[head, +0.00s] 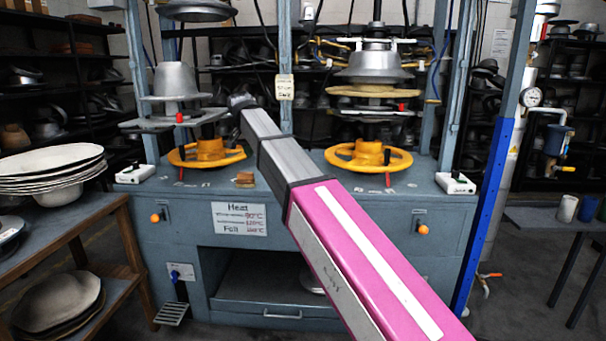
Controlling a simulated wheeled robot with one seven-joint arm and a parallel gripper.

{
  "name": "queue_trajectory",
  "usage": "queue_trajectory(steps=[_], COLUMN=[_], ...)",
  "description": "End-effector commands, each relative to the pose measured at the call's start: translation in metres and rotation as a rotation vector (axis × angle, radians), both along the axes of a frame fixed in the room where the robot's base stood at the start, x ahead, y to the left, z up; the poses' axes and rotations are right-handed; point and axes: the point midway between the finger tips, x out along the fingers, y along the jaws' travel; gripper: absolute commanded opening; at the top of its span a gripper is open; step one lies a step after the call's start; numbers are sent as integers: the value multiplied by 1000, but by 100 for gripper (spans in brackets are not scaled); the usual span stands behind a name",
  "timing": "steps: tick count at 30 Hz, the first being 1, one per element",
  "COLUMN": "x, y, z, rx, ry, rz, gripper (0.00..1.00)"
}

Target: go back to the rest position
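My arm, pink and grey, reaches from the bottom right up and away toward the hat press (190,232). My gripper (240,101) is small and dark at the far end of the arm, just right of the left press station's metal hat mould (175,82). Its fingers are too small and dark to make out, so I cannot tell whether it is open or shut, or whether it touches the mould or plate. The right press station has a metal mould (375,64) above a yellow handwheel (368,155).
A blue upright post (486,215) stands right of my arm. A wooden shelf (120,213) with stacked pale plates (50,165) is at the left. The left station has a yellow handwheel (206,153). A dark table (550,219) with cups is at the right.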

Motion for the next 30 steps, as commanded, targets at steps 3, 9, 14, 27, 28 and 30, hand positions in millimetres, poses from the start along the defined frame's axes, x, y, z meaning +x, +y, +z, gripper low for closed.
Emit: queue_trajectory(steps=[3,9,14,27,28,30], x=[-2,-8,-24,-106,-113,-131], y=[-42,-104,-153,-277,-284,-301], z=[-61,-148,-212,-361,-369,-388], rx=[-7,-4,5,57,62,73], ry=[37,90,130,223,228,240], rz=[26,74,108,184,188,197], gripper=[32,32,32,32,32,32])
